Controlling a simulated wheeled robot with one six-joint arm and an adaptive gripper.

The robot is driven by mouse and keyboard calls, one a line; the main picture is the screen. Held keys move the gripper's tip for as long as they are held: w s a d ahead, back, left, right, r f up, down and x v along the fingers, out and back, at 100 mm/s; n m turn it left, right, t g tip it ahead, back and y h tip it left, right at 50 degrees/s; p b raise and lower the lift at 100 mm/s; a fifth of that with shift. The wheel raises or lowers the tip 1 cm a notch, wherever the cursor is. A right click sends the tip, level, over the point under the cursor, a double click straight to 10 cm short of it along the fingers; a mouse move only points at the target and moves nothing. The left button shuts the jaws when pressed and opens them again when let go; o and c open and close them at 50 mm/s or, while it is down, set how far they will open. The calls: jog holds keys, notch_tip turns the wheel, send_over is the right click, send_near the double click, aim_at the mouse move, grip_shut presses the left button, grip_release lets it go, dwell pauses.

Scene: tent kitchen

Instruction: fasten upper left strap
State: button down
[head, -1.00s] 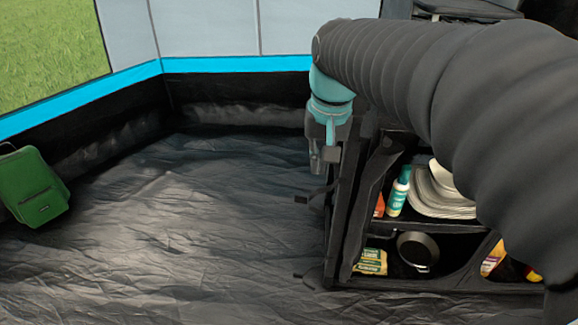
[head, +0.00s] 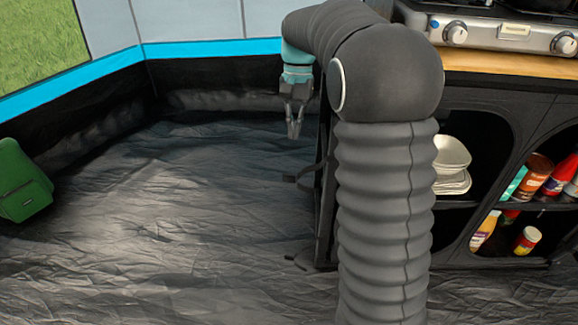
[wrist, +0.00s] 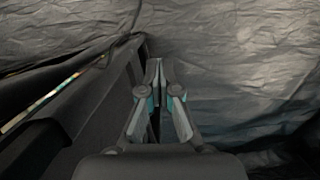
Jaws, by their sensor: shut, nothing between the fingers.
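My gripper (head: 294,134) points down, empty, just left of the dark fabric cabinet (head: 480,98). Its fingers are together. An upper dark strap (head: 302,182) sticks out from the cabinet's left edge, below and near my fingertips but apart from them. A lower strap (head: 292,258) lies at the foot of that edge. In the wrist view the closed fingertips (wrist: 158,68) are beside the cabinet's dark side (wrist: 75,100). I cannot make out a strap there. My arm hides the left part of the cabinet front in the head view.
A stove (head: 500,30) stands on the wooden top (head: 515,68). White dishes (head: 452,160) and several jars fill the shelves. A green bag (head: 22,180) is at the far left. The dark floor (head: 180,220) between is clear.

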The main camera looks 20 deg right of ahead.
aim_at(301, 178)
jog(key=s+a+f+b, duration=0.1)
jog(key=s+a+f, duration=0.1)
jog(key=s+f, duration=0.3)
jog(key=shift+a+f, duration=0.35)
jog(key=shift+f, duration=0.7)
jog(key=shift+s, duration=0.25)
